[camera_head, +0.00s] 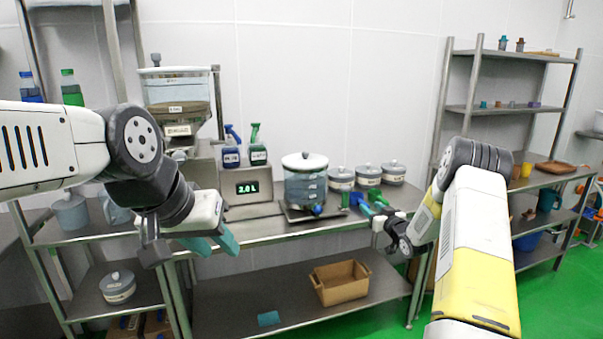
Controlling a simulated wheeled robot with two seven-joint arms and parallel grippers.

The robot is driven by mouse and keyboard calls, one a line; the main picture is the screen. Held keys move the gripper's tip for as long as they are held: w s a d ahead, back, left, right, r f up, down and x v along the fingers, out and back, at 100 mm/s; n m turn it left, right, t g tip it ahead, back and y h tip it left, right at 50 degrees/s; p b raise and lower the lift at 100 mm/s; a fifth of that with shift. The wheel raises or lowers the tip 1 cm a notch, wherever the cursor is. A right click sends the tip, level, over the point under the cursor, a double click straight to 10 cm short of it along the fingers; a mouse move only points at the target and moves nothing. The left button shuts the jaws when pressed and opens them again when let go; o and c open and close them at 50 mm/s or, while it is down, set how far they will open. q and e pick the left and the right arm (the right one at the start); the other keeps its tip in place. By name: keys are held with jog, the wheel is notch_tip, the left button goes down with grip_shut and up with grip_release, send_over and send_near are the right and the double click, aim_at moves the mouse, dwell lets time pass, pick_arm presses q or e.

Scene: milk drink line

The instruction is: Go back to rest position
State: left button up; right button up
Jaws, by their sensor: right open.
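My left gripper (212,243) hangs over the left part of the steel counter, at its front edge. My right arm reaches in from the lower right, and my left arm comes in from the left edge.
The steel counter (255,232) holds a clear lidded vessel (305,186), a display unit reading 2.0L (247,189), a dispenser (177,98) and spray bottles (257,152). A cardboard box (340,288) sits on the lower shelf. Shelving (510,108) stands at right. Green floor (550,305) is open at lower right.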

jog(key=s+a+r+m+g+h, duration=0.1)
jog(key=s+r+g+h, duration=0.1)
jog(key=s+r, duration=0.65)
jog(key=s+a+r+m+g+h, duration=0.1)
jog(key=s+a+r+g+h, duration=0.1)
jog(key=s+r, duration=0.65)
jog(key=s+a+r+g, duration=0.1)
jog(key=s+a+g, duration=0.2)
jog(key=s, duration=1.3)
jog(key=s+a+r+g+y, duration=0.1)
jog(key=s+a+g, duration=0.2)
jog(key=s, duration=1.3)
jog(key=shift+s+a+r+m+g, duration=0.2)
jog(key=shift+s+a+m+g, duration=0.15)
jog(key=shift+a, duration=0.6)
jog(key=shift+w, duration=0.1)
